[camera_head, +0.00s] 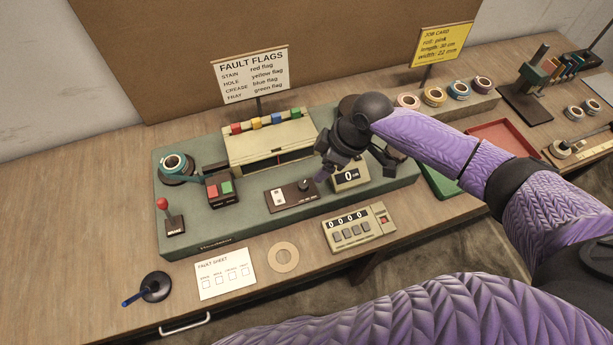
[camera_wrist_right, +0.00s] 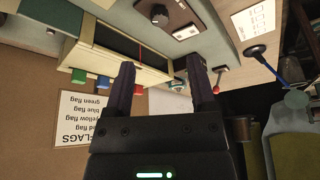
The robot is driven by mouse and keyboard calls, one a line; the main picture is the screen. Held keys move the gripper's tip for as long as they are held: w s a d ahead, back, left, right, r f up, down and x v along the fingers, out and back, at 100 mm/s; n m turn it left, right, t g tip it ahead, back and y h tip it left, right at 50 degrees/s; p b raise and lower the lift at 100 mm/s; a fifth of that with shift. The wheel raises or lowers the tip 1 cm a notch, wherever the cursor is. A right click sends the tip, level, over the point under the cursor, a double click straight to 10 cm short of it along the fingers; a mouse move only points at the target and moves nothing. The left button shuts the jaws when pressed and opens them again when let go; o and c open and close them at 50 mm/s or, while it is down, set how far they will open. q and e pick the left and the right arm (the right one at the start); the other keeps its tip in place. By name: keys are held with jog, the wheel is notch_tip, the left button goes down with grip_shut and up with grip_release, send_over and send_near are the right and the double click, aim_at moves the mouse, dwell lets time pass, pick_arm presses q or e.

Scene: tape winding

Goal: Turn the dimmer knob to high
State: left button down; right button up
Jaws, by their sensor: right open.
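The dimmer knob (camera_head: 304,185) is a small black round knob on a dark brown panel (camera_head: 284,200) with a white label plate, on the grey-green machine base. The panel's small lettering is too fine to read, and I cannot tell the knob's setting. My right gripper (camera_head: 328,165) hovers above and just right of the knob, apart from it, with its jaws open and empty. In the right wrist view the open fingers (camera_wrist_right: 162,78) frame the cream machine, and the knob (camera_wrist_right: 160,14) shows beyond them near the top edge. My left gripper is out of view.
A small display reading 0 (camera_head: 350,176) stands close right of the knob. A counter box (camera_head: 360,228) sits in front. A red and green button box (camera_head: 221,190), a red-topped lever (camera_head: 170,212) and a tape roll (camera_head: 176,166) are left. The cream flag box (camera_head: 268,145) is behind.

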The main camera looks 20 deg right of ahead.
aim_at(304, 184)
jog(key=b+x, duration=0.3)
jog(key=x, duration=0.6)
jog(key=shift+w+a+f, duration=0.1)
jog(key=shift+a+f, duration=0.05)
jog(key=shift+f, duration=0.25)
jog(key=c, duration=0.8)
grip_shut()
